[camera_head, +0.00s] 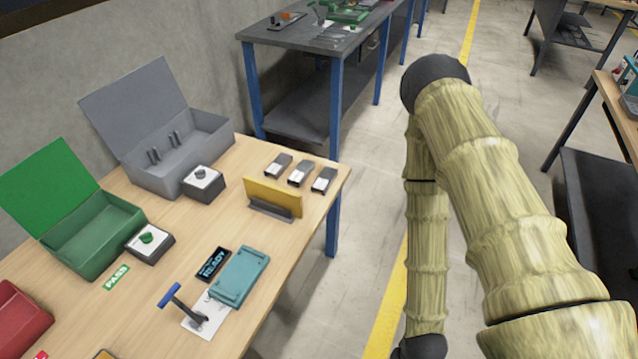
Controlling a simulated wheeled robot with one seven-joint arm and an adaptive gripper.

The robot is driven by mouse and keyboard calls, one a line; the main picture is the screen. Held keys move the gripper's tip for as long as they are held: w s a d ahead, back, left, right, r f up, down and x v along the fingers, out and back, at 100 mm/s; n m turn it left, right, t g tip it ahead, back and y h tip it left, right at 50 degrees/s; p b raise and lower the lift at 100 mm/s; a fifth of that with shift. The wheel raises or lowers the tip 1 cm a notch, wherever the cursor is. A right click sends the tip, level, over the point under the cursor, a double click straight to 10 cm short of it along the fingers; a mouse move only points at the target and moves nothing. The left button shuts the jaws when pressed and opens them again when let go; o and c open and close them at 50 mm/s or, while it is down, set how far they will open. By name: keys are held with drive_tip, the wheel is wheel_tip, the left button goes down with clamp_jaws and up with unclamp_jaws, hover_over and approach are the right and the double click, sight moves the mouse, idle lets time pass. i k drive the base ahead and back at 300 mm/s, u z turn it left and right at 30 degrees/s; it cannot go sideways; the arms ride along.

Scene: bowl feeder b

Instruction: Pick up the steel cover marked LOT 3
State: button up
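Three small dark metal pieces with white labels stand in a row near the far right corner of the wooden table: a left one (278,165), a middle one (300,174) and a right one (323,180). They look like the steel covers, but the labels are too small to read, so I cannot tell which is marked LOT 3. My arm is at the right, over the floor and apart from the table. Its lower end runs out of the bottom of the picture, and my gripper is not in view.
A yellow card in a dark holder (272,205) stands in front of the pieces. An open grey box (180,160), an open green box (95,240), button boxes, a teal plate (240,276) and a blue-handled tool (185,306) occupy the wooden table (240,160).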

sight(328, 175)
drive_tip(key=z, duration=1.95)
drive_tip(key=i, duration=0.9)
drive_tip(key=u, duration=1.95)
